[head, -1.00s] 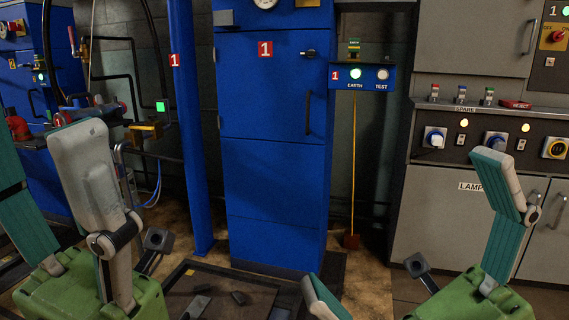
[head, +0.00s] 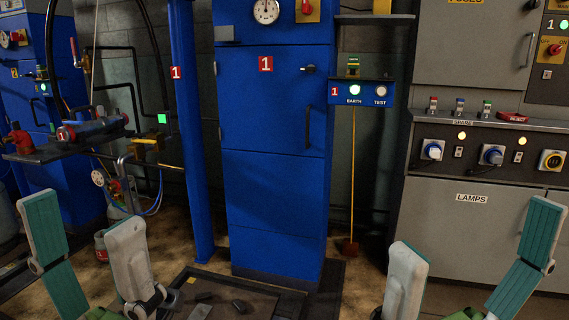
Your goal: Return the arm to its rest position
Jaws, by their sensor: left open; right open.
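My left gripper (head: 82,214) is at the lower left of the head view. Its two teal-lined fingers are spread wide and point up, with nothing between them. My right gripper (head: 477,228) is at the lower right in front of the grey cabinets. Its fingers are also spread wide and empty. The bodies of both grippers are mostly cut off by the bottom edge.
A tall blue cabinet (head: 272,190) marked 1 stands in the middle, behind a dark tray (head: 262,300) on the floor. A grey panel with LAMPS doors (head: 440,215) is at right. A bench with a dark cylinder (head: 95,128) is at left.

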